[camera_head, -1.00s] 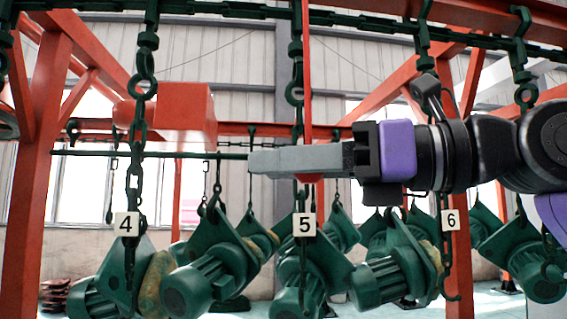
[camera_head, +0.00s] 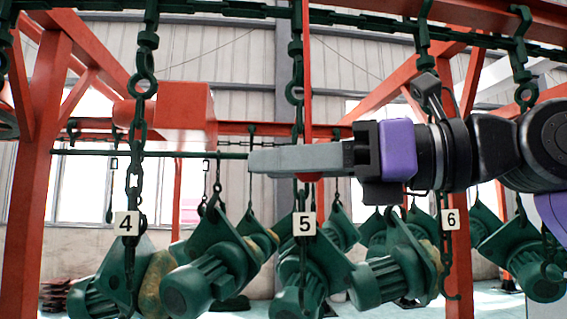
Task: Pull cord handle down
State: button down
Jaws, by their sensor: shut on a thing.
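A thin red cord (camera_head: 306,70) hangs straight down in front of the chain at tag 5. Its red handle (camera_head: 310,177) is mostly hidden behind my grey fingers, and only a small red part shows just below them. My gripper (camera_head: 262,161) reaches in level from the right, with its fingers pointing left. The fingers are shut on the cord handle at the foot of the cord.
Dark green chains hang from the top rail, with number tags 4 (camera_head: 127,224), 5 (camera_head: 302,224) and 6 (camera_head: 450,220). Several green motor-like parts (camera_head: 205,275) hang below my gripper. A red frame post (camera_head: 42,150) stands at the left.

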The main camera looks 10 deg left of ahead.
jog(key=shift+f, duration=0.1)
dwell(0.5)
notch_tip(320, 180, down, 4)
jog(key=b, duration=0.3)
jog(key=shift+f+b, duration=0.2)
jog(key=shift+b, duration=0.1)
jog(key=c, duration=1.1)
grip_release()
jog(key=shift+o, duration=0.2)
jog(key=shift+d, duration=0.1)
jog(key=s+d+b, duration=0.1)
jog(key=d+b, duration=0.1)
jog(key=d, duration=0.5)
jog(key=shift+s+d, duration=0.25)
jog(key=shift+d, duration=0.05)
